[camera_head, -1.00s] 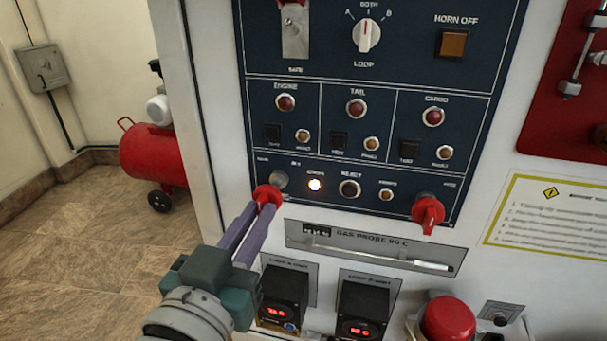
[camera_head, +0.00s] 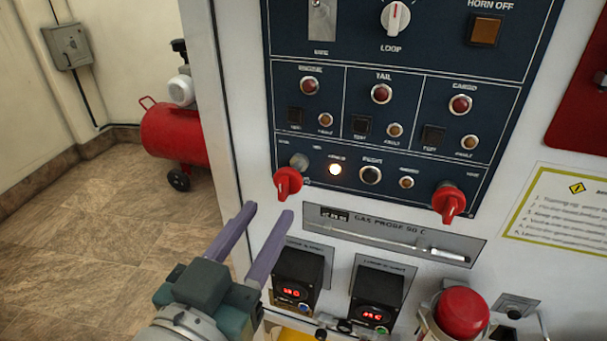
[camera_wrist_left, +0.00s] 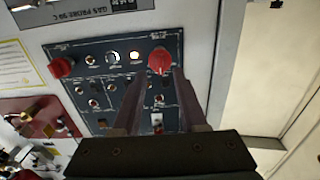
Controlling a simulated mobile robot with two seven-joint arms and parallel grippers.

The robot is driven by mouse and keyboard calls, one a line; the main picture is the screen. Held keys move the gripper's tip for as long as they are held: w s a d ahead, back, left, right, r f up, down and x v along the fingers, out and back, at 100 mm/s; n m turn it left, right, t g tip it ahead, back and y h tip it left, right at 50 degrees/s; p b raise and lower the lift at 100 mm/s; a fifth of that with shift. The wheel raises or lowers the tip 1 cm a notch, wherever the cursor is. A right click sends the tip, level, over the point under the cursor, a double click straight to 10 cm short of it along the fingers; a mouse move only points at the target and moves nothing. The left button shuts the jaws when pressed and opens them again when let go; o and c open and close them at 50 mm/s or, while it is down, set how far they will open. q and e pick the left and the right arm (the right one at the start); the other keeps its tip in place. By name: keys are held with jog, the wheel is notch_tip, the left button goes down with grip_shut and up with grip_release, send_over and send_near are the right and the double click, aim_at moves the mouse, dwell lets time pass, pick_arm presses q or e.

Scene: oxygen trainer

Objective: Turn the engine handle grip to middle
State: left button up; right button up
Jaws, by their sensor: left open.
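The red handle grip (camera_head: 288,182) below the ENGINE section, taken as the engine handle, sits at the lower left of the dark blue panel, below a grey round knob. It also shows in the left wrist view (camera_wrist_left: 159,61), where the panel appears upside down. My left gripper (camera_head: 267,212) is open and empty, its two purple fingers apart just below and in front of this handle. In the left wrist view the fingers (camera_wrist_left: 156,95) point toward the handle, with a visible gap between them. My right gripper is not in view.
A second red handle (camera_head: 448,202) is at the panel's lower right. A red compressor tank (camera_head: 172,135) stands on the floor at left.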

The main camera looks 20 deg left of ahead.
pick_arm(q)
jog(key=s, duration=0.6)
jog(key=shift+a, duration=0.1)
jog(key=s+a+r+m+g+p, duration=0.2)
jog(key=s+a+r+g+p, duration=0.3)
jog(key=s+r+g+p, duration=0.9)
notch_tip(320, 180, up, 34)
jog(key=w+p, duration=0.1)
jog(key=p, duration=3.5)
